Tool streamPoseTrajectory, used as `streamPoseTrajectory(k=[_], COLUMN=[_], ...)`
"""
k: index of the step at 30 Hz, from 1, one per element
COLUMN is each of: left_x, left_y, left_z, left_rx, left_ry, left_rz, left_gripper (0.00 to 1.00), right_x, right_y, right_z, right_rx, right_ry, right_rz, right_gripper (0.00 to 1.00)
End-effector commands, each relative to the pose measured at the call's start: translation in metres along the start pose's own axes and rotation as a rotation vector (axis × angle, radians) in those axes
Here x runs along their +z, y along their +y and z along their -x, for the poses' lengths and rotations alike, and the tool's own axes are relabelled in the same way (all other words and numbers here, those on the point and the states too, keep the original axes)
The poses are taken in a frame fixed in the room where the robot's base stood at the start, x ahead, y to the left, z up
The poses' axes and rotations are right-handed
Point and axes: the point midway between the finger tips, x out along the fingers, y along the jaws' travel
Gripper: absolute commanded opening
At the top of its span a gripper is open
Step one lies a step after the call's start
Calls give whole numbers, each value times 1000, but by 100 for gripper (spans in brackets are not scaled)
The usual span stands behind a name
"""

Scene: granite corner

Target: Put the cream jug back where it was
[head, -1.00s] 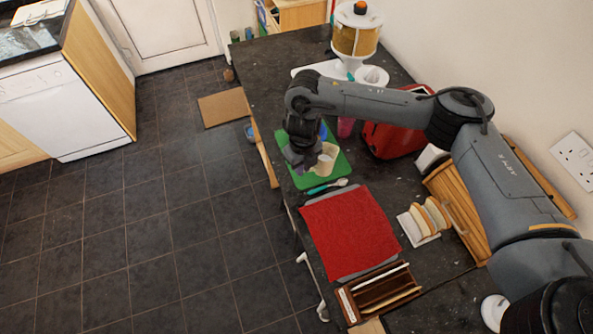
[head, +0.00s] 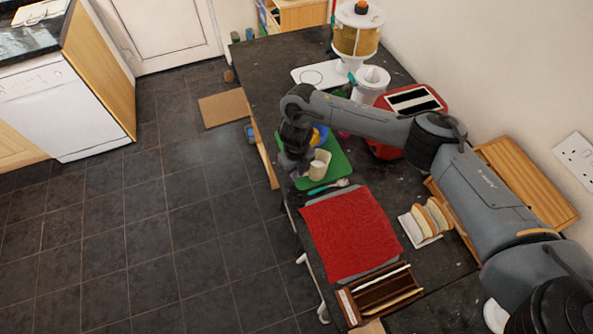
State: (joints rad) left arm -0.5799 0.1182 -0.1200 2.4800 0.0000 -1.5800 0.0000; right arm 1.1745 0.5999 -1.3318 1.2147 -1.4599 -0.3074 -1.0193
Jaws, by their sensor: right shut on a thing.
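The cream jug (head: 320,166) is a small pale cup-like vessel over the green tray or mat (head: 343,167) near the counter's left edge. My right gripper (head: 303,167) comes down at the jug's left side and is shut on it. The fingers are dark and partly blend together, so the exact grip point is hard to see. I cannot tell whether the jug touches the green surface or hangs just above it. My left gripper is not in view.
A blue and yellow item (head: 320,133) is just behind the jug, partly hidden by my arm. A teal-handled utensil (head: 328,187) and a red cloth (head: 348,233) lie in front. A red toaster (head: 412,100) and bread rack (head: 427,220) stand right. Floor lies left.

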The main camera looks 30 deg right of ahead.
Motion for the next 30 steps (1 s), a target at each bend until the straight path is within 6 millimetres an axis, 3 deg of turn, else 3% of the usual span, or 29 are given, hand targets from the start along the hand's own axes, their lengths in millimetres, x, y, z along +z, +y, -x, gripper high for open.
streamPoseTrajectory(k=[8,9,13,23,30], left_x=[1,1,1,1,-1], left_y=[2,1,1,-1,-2], left_z=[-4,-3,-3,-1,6], left_rx=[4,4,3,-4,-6], left_ry=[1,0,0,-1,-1], left_rz=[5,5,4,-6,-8], left_gripper=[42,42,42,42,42], right_x=[0,0,0,0,2], right_y=[0,0,0,0,0], right_z=[-5,-4,-4,-1,23], right_rx=[0,0,0,0,-2], right_ry=[0,0,0,0,-5], right_rz=[0,0,0,0,3], right_gripper=[0,20,39,39,39])
